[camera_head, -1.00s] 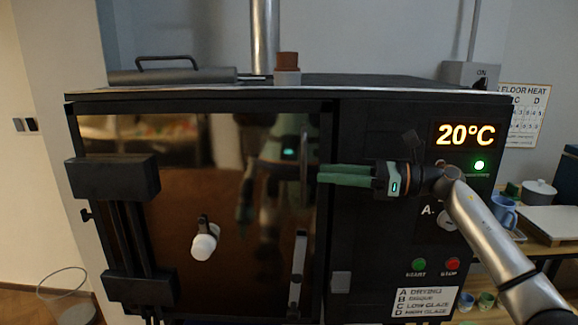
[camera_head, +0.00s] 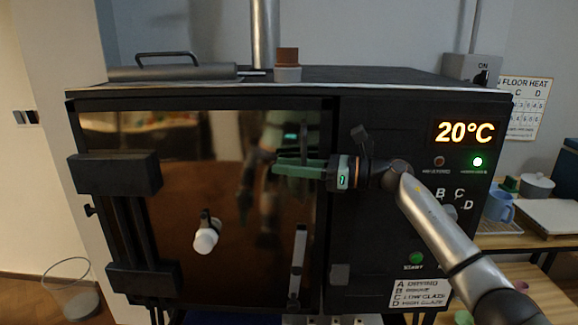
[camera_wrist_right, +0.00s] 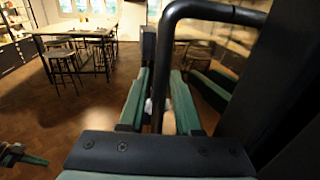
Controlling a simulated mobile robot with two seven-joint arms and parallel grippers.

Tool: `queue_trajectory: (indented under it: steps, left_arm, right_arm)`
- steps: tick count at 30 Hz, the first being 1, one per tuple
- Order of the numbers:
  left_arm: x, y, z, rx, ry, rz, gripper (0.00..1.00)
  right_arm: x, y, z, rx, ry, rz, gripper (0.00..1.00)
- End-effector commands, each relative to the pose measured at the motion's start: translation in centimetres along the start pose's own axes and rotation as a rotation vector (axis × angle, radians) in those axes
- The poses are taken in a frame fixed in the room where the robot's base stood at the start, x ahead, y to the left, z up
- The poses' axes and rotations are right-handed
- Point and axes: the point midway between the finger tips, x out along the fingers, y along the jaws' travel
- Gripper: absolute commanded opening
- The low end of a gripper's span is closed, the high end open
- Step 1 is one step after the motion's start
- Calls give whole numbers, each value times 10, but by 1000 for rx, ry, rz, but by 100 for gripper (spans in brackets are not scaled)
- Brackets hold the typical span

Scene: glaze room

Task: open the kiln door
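The kiln door (camera_head: 180,215) is a dark, mirror-like panel with hinges on its left; it looks closed against the kiln body. A dark upright handle (camera_head: 304,135) stands near its right edge. My right gripper (camera_head: 276,163) comes from the right across the handle. In the right wrist view its green fingers (camera_wrist_right: 158,98) are apart, with the bar of the handle (camera_wrist_right: 170,45) running between them; gaps seem to show beside the bar. A green-fingered gripper, apparently my left one (camera_wrist_right: 25,156), shows at the lower left of that view, too partial to judge.
The control panel (camera_head: 410,235) right of the door carries a 20°C display (camera_head: 464,132) and buttons. A lower grey bar (camera_head: 299,262) and a white knob-like piece (camera_head: 206,239) are on the door. Tables and stools (camera_wrist_right: 70,45) stand beyond open floor.

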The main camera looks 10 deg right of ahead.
Motion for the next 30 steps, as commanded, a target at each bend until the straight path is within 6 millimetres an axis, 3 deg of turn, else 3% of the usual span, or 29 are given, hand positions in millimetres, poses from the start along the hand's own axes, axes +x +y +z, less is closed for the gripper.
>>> queue_trajectory:
  steps: [1,8,30]
  left_arm:
    - [0,0,0,0,0,0,0]
    - [0,0,0,1,-1,0,0]
    - [0,0,0,1,-1,0,0]
  right_arm:
    - [0,0,0,0,0,0,26]
    - [0,0,0,0,0,0,0]
    - [0,0,0,0,0,0,0]
